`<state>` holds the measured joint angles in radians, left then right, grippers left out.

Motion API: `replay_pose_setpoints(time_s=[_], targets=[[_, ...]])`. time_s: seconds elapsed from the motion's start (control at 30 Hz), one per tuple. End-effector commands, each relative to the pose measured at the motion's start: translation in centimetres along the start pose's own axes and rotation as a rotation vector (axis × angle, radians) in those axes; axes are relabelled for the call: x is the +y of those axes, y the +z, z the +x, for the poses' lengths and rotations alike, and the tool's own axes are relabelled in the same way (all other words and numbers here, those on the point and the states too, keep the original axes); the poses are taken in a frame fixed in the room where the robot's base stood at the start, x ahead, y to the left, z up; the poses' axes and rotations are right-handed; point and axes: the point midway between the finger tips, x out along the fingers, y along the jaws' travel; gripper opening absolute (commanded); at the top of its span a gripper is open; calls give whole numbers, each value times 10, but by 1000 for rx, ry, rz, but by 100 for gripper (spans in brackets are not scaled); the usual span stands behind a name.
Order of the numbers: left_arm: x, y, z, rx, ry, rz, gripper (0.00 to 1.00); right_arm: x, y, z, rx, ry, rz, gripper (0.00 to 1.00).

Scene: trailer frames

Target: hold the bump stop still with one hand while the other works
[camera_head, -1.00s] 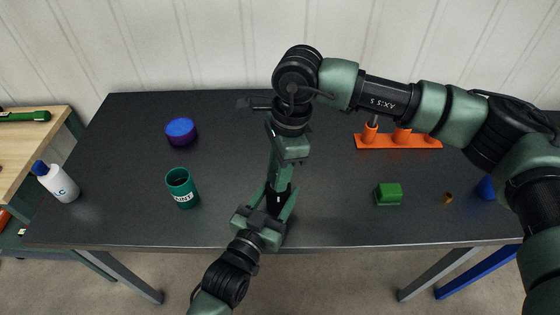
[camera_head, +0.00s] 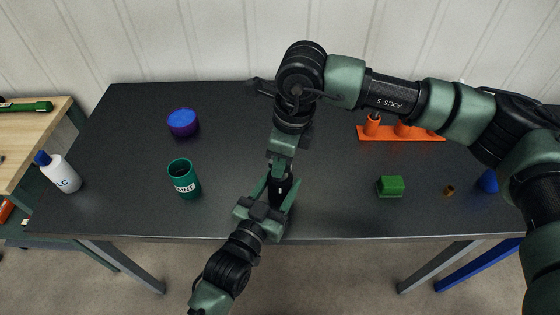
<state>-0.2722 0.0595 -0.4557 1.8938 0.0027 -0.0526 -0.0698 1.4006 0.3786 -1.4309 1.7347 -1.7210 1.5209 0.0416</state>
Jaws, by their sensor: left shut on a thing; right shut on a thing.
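A black piece (camera_head: 280,188) with a small white mark, which I take to be the bump stop, stands near the table's front edge, in the middle. My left gripper (camera_head: 279,182) comes from below, with one finger on each side of the piece, shut on it. My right gripper (camera_head: 281,166) points down from above and is shut at the upper end of the same piece. Its fingers hide the top of the piece, and the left gripper's body hides its foot, so I cannot tell whether it touches the table (camera_head: 335,190).
A green cup (camera_head: 184,179) and a blue-purple round piece (camera_head: 182,123) stand left, a white bottle (camera_head: 60,172) farther left. A green block (camera_head: 390,187), small brown piece (camera_head: 449,190) and blue cone (camera_head: 488,181) are right. My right arm partly covers an orange rack (camera_head: 385,134).

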Motion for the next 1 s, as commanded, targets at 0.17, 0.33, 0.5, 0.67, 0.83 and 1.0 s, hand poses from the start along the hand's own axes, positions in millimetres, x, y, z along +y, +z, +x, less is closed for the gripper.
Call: replay_pose_setpoints(time_s=[0.17,0.33,0.5,0.67,0.83,1.0], targets=[[0,0,0,0,0,0,5,0,0,0,0,-43,267,0],[0,0,0,0,0,0,5,0,0,-1,-1,-82,529,0],[0,0,0,-1,0,0,5,0,0,0,-1,-123,796,0],[0,0,0,-1,0,0,5,0,0,0,1,-150,973,0],[0,0,0,-1,-1,0,5,-1,0,0,0,-156,1013,0],[0,0,0,-1,-1,0,5,-1,0,0,0,-156,1011,25]])
